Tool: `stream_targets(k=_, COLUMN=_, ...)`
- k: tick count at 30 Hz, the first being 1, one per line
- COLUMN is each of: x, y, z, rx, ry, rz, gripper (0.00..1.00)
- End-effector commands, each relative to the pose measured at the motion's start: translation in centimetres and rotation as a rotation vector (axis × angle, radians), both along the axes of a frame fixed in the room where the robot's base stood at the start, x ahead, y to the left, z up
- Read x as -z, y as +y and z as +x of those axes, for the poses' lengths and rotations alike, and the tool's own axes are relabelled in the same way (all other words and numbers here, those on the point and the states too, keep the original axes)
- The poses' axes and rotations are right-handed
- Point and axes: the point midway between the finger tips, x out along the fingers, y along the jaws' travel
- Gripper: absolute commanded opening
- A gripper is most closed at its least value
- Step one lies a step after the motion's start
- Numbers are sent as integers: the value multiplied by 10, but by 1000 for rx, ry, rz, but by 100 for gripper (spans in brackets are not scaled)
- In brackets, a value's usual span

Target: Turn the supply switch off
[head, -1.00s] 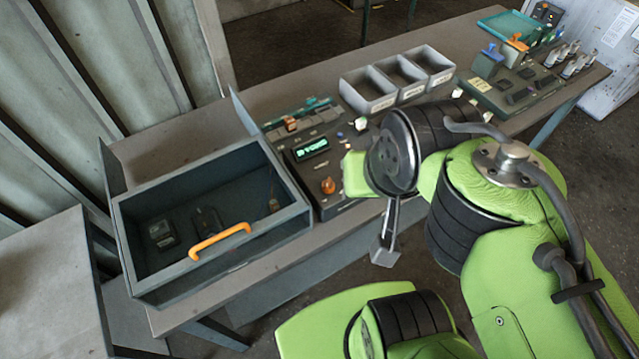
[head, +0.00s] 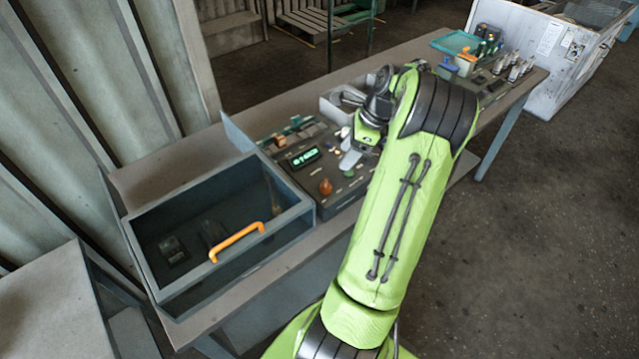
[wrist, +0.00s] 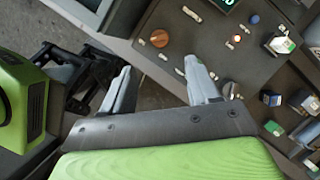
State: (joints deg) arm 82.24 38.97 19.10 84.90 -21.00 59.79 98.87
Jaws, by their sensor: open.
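The dark control panel (head: 345,196) lies on the bench right of the open box. It carries a lit green display (head: 304,158), an orange knob (head: 325,187) and several small controls. I cannot tell which control is the supply switch. My gripper (wrist: 160,84) is open and empty, over the panel's front edge in the wrist view. In the head view my arm hides part of the panel's right side.
An open grey box (head: 290,222) with an orange handle (head: 237,242) stands left of the panel. White bins (head: 333,108) stand behind, partly hidden by my arm. Other equipment sits at the bench's far right end, by a teal tray (head: 456,42). Open floor (head: 540,220) lies right.

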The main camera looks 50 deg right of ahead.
Motion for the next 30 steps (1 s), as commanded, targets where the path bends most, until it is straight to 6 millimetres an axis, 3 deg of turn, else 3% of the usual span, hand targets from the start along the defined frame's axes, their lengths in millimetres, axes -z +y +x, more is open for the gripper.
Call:
stream_targets(k=1, x=17, y=4, z=5, rx=-5, ry=3, rz=5, gripper=60)
stream_targets(k=6, x=57, y=14, z=19, rx=-5, ry=3, rz=5, gripper=60)
stream_targets(k=13, x=101, y=23, z=35, rx=-3, ry=2, rz=2, gripper=60)
stream_targets(k=18, x=113, y=26, z=39, rx=-4, ry=1, rz=-1, gripper=60)
stream_targets(k=25, x=113, y=26, z=40, rx=-4, ry=0, rz=-2, gripper=60)
stream_targets(k=30, x=113, y=26, z=40, rx=-4, ry=0, rz=-2, gripper=34)
